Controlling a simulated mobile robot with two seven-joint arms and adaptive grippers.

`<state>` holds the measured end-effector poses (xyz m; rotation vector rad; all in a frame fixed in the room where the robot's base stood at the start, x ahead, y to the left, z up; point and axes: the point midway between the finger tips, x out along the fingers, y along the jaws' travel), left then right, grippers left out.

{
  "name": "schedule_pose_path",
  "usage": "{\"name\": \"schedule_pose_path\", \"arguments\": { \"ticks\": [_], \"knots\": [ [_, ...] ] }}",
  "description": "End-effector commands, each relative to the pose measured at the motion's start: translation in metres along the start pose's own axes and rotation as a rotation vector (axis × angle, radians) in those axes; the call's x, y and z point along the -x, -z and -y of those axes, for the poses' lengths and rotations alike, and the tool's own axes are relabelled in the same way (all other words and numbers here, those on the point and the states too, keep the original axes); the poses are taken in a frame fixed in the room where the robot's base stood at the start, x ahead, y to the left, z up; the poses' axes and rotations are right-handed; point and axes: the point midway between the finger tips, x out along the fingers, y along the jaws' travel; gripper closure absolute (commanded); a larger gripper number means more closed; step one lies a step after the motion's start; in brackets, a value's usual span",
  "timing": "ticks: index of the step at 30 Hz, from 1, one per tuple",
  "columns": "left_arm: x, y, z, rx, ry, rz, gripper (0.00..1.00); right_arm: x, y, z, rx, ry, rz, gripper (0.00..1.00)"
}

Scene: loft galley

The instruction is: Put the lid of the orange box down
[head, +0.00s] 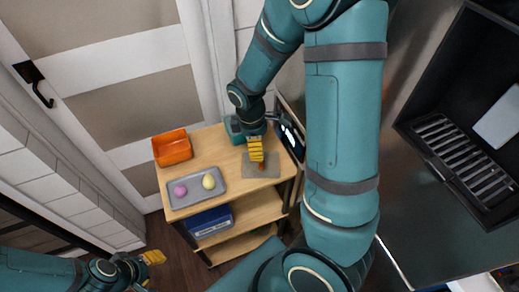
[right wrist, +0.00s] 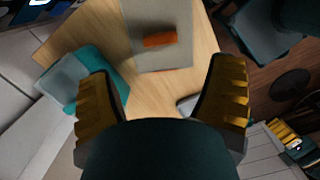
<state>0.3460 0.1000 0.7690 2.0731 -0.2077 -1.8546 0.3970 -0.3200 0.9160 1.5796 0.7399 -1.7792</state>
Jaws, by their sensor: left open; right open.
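The orange box (head: 172,148) stands at the far left corner of the wooden cart top. Its orange inner faces seem to show, but I cannot make out its lid as a separate part. My left gripper (head: 150,268) is open and empty, low at the left, apart from the cart and nearer than the box. It also shows in the right wrist view (right wrist: 287,137). My right gripper (head: 256,156) is open above the right part of the cart top, to the right of the box. In the right wrist view its two fingers (right wrist: 164,80) are spread with nothing between them.
A grey tray (head: 201,198) holds a pink ball (head: 180,191) and a yellow ball (head: 209,181). A small orange-brown block (right wrist: 160,40) lies on a grey mat (right wrist: 163,14). A teal container (right wrist: 109,75) stands near my right gripper. A blue box (head: 209,221) sits on the shelf below.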

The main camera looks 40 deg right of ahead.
Motion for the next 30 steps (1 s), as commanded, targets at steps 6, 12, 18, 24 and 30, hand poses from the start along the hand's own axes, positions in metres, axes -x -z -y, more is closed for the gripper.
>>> {"name": "schedule_pose_path", "arguments": {
  "ticks": [6,12,18,24,30],
  "knots": [
    [0.006,0.003,-0.002,0.002,0.001,-0.006,0.53,0.025,0.0,0.0,0.001,-0.001,-0.001,0.19],
    [0.007,0.004,-0.002,0.002,0.001,-0.008,0.53,0.029,0.0,0.0,0.001,0.0,0.0,0.19],
    [0.006,0.004,-0.002,0.002,0.001,-0.008,0.53,0.029,0.0,0.0,0.001,0.001,0.001,0.19],
    [0.006,0.004,-0.002,0.002,0.001,-0.008,0.53,0.028,0.0,0.0,0.0,0.001,0.001,0.19],
    [0.006,0.004,-0.003,0.002,0.001,-0.008,0.53,0.028,0.0,0.0,0.0,0.001,0.001,0.19]
  ]
}}
